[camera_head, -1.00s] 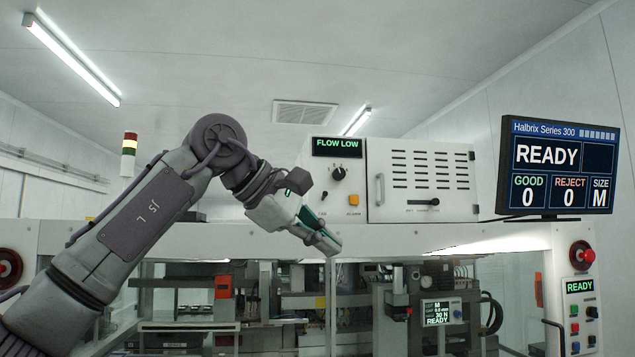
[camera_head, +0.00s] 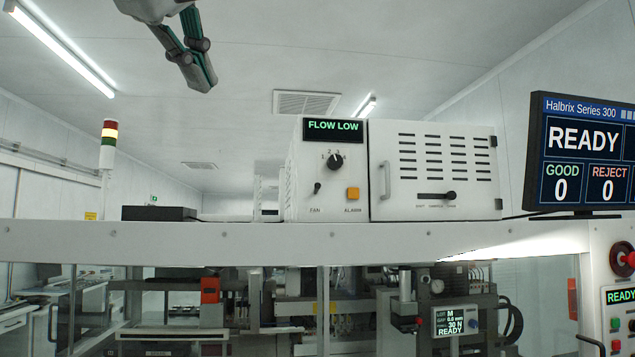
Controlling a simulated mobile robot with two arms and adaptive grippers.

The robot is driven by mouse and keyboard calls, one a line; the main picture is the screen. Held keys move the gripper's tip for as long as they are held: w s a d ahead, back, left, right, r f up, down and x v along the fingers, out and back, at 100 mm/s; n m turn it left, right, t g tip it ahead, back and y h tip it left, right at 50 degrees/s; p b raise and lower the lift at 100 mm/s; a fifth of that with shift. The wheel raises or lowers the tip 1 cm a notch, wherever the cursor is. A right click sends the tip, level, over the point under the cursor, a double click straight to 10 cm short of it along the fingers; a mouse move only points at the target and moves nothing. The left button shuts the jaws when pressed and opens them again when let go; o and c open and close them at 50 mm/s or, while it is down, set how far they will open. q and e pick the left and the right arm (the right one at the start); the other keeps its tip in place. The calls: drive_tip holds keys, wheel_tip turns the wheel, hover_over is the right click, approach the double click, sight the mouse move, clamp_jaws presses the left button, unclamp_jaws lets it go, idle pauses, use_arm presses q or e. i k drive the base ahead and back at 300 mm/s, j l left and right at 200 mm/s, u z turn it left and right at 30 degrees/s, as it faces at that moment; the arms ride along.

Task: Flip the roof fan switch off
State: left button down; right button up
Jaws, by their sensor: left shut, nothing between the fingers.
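The white roof fan box (camera_head: 300,180) stands on the machine's roof. Its small black fan switch (camera_head: 317,188), labelled FAN, is at the lower left of the front panel; its knob seems to point up, though it is small. Above it are a rotary dial (camera_head: 335,161) and a green display (camera_head: 335,126) reading FLOW LOW. My left gripper (camera_head: 201,84) hangs in from the top edge, left of and well above the box, apart from everything. Its fingers are shut and empty. My right gripper is not in view.
An orange alarm button (camera_head: 352,194) sits right of the switch. The vented box (camera_head: 432,175) with a handle and slider adjoins on the right, then a READY monitor (camera_head: 580,150). A flat black box (camera_head: 159,213) and signal tower (camera_head: 108,145) stand left. Space before the panel is free.

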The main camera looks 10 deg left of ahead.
sight(318, 185)
drive_tip(key=i+l, duration=0.1)
drive_tip(key=i, duration=0.4)
drive_tip(key=i+l, duration=0.1)
drive_tip(key=i, duration=0.4)
